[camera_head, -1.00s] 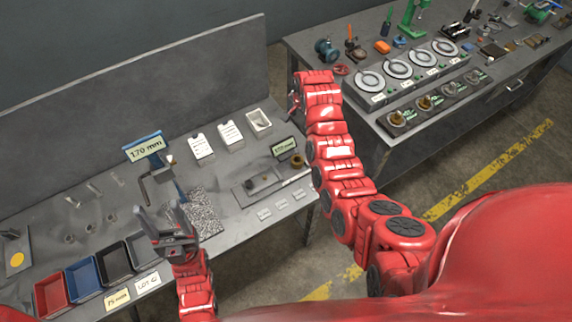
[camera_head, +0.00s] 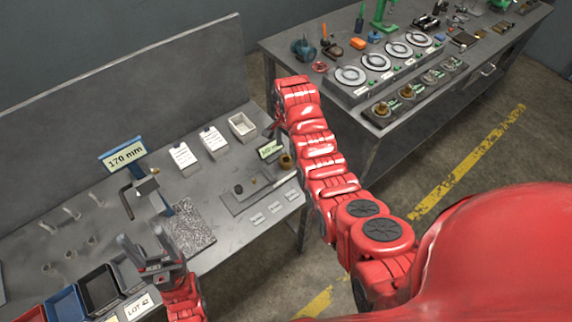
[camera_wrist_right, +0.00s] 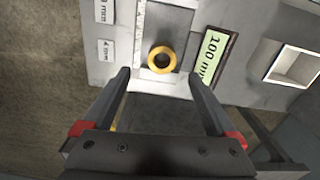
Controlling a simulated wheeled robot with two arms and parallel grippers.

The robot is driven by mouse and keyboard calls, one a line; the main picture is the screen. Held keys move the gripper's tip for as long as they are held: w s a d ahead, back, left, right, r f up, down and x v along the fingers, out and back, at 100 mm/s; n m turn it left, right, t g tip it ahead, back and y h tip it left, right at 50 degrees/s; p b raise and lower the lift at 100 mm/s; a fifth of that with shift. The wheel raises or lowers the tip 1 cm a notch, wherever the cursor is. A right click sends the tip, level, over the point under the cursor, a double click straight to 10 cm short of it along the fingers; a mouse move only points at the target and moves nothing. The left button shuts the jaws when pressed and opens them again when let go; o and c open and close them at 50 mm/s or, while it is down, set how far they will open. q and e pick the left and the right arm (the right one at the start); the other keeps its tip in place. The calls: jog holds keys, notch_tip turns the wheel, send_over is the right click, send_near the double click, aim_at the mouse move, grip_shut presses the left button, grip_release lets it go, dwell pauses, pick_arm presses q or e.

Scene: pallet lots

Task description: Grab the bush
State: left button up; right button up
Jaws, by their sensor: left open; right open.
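The bush is a small brass ring (camera_head: 286,161) at the right end of the left bench, beside the 100 mm sign (camera_wrist_right: 212,58). In the right wrist view the bush (camera_wrist_right: 161,59) shows its round hole, on a pale grey block. My right gripper (camera_wrist_right: 158,76) is open and empty, with the bush seen between and just past its fingertips; the exact gap cannot be told. In the head view the right gripper is mostly hidden behind its arm. My left gripper (camera_head: 140,238) is open and empty over the front of the bench, left of the speckled pad.
A 170 mm sign (camera_head: 122,155) on a blue stand is behind my left gripper. A grey plate (camera_head: 250,190) with small parts lies left of the bush. A white box (camera_head: 242,127) and white cards stand farther back. A second bench (camera_head: 400,130) is to the right.

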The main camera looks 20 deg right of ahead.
aim_at(286, 159)
jog(key=shift+s+f, duration=0.1)
jog(key=shift+f, duration=0.1)
jog(key=shift+f+p, duration=0.3)
jog(key=shift+p, duration=0.25)
jog(key=shift+a+f+p, duration=0.2)
jog(key=shift+f+p, duration=0.35)
jog(key=shift+f, duration=0.25)
jog(key=shift+w+f, duration=0.2)
jog(key=shift+f, duration=1.3)
grip_shut()
